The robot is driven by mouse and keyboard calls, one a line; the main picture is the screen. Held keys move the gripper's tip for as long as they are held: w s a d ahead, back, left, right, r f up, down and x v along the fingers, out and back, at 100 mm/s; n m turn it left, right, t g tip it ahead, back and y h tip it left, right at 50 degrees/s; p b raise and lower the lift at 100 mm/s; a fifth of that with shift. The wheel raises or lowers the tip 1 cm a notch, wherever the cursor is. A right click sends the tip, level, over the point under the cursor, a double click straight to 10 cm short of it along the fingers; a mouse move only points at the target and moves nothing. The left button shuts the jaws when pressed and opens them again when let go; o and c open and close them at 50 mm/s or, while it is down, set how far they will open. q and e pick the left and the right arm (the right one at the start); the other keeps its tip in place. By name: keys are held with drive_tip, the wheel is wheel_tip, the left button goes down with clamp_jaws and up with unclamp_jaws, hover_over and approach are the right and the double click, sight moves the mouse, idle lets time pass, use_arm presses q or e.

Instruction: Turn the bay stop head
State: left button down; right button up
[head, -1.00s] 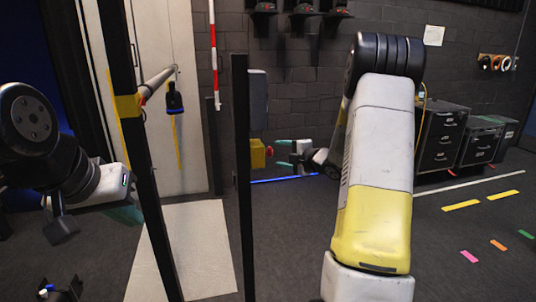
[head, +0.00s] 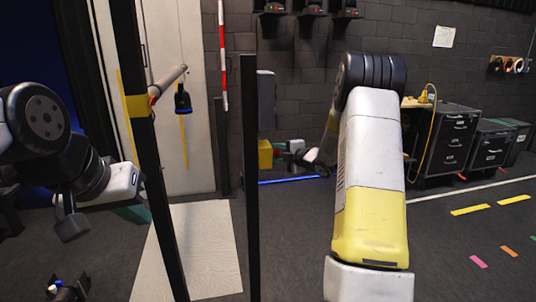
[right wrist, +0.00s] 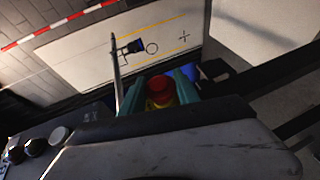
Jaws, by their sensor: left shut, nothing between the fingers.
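The bay stop head is a red round knob (right wrist: 160,91) on a yellow box (head: 265,155). The box is on the dark upright post in the middle of the head view. My right gripper (head: 281,154) is at the box from the right, behind my right arm. In the right wrist view, the teal fingers of my right gripper (right wrist: 159,88) stand one on each side of the red head, open, with a narrow gap. In the head view the red head is hidden. My left gripper (head: 135,213) is shut and empty at left, partly behind a dark post.
A dark post (head: 150,180) with yellow tape stands close to my left arm. The middle post (head: 250,190) carries a grey box (head: 266,100). Dark drawer cabinets (head: 445,140) stand at the right wall. The floor at right front is clear apart from coloured tape.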

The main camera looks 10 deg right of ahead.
clamp_jaws()
drive_tip(key=shift+g, duration=0.4)
drive_tip(key=m+g+h, duration=0.1)
drive_tip(key=g, duration=0.1)
drive_tip(key=shift+g, duration=0.4)
drive_tip(key=shift+m+g, duration=0.4)
drive_tip(key=shift+g, duration=1)
drive_tip(key=shift+h, duration=0.3)
